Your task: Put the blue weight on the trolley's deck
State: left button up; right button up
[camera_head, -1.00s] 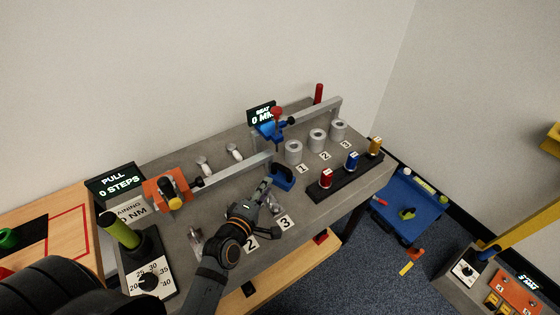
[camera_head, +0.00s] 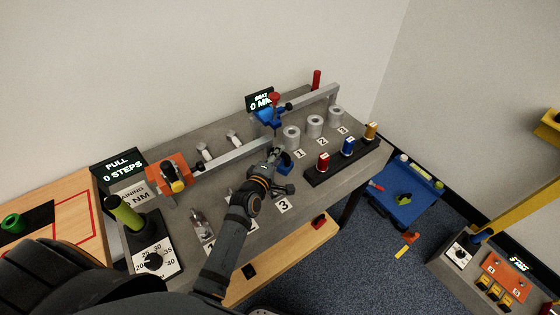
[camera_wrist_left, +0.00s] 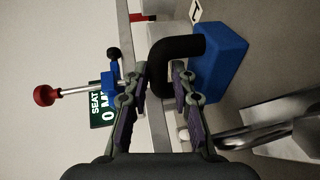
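The blue weight, a blue block with a black arched handle, stands on the grey bench. In the wrist view its block (camera_wrist_left: 222,62) shows at upper right, with the handle reaching between my fingers. In the head view the weight (camera_head: 286,168) is partly hidden behind my left gripper (camera_head: 275,155). In the wrist view my left gripper (camera_wrist_left: 158,88) is open, with one finger on each side of the handle; a gap shows on the left side. The trolley's blue deck (camera_head: 420,207) is on the floor at right, with small things on it. My right gripper is out of view.
A grey bar with a blue clamp (camera_head: 268,117) runs behind the weight. Metal rings (camera_head: 291,138) and a black rack with red, blue and gold pieces (camera_head: 323,160) stand to its right. Another bench (camera_head: 492,285) is at lower right; blue carpet lies between.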

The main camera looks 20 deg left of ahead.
pick_arm(q)
jog(key=shift+s+r, duration=0.1)
grip_shut()
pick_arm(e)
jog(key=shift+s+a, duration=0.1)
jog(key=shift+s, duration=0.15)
pick_arm(q)
jog(key=shift+r, duration=0.15)
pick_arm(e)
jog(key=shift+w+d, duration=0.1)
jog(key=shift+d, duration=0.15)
pick_arm(q)
jog(key=shift+r, duration=0.1)
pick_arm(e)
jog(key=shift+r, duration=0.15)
